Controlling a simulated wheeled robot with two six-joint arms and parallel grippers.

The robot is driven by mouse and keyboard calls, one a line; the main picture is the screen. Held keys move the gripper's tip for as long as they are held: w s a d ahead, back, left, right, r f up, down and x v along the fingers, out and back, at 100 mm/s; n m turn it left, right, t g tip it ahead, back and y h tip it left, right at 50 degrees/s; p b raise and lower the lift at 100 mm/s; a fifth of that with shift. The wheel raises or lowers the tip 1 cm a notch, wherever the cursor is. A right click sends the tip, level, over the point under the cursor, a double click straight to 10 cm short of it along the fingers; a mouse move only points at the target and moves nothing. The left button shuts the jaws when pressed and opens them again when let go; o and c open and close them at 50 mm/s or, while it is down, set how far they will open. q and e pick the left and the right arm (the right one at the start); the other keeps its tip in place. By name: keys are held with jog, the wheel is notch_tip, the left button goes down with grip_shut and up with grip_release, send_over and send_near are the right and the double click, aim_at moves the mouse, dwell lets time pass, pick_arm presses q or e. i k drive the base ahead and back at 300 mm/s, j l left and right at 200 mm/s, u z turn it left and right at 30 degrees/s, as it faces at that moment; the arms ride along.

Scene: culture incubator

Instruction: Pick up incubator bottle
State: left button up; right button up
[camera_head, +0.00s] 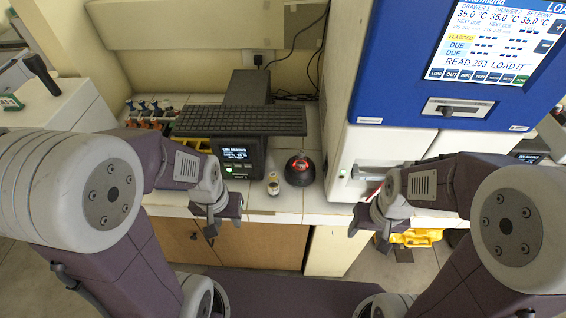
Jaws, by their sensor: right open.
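A small bottle (273,184) with a pale cap and light label stands upright on the white counter. It is between the black instrument and the dark round device. My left gripper (222,227) is at the counter's front edge, left of the bottle and apart from it; its finger gap is not clear. My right gripper (368,235) is open and empty, right of the bottle and in front of the incubator cabinet (385,146). Nothing touches the bottle that I can see.
A black instrument with a screen (238,156) and a keyboard (240,121) stands behind left. A dark round device with a red top (299,170) is close right of the bottle. A rack of coloured tubes (148,115) is at the left. The counter in front of the bottle is clear.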

aim_at(301, 160)
jog(key=j+z, duration=0.35)
jog(key=j, duration=0.25)
jog(key=j+z, duration=0.35)
jog(key=j, duration=0.2)
jog(key=k+j+z, duration=0.1)
jog(key=j+z, duration=0.3)
jog(key=j, duration=0.15)
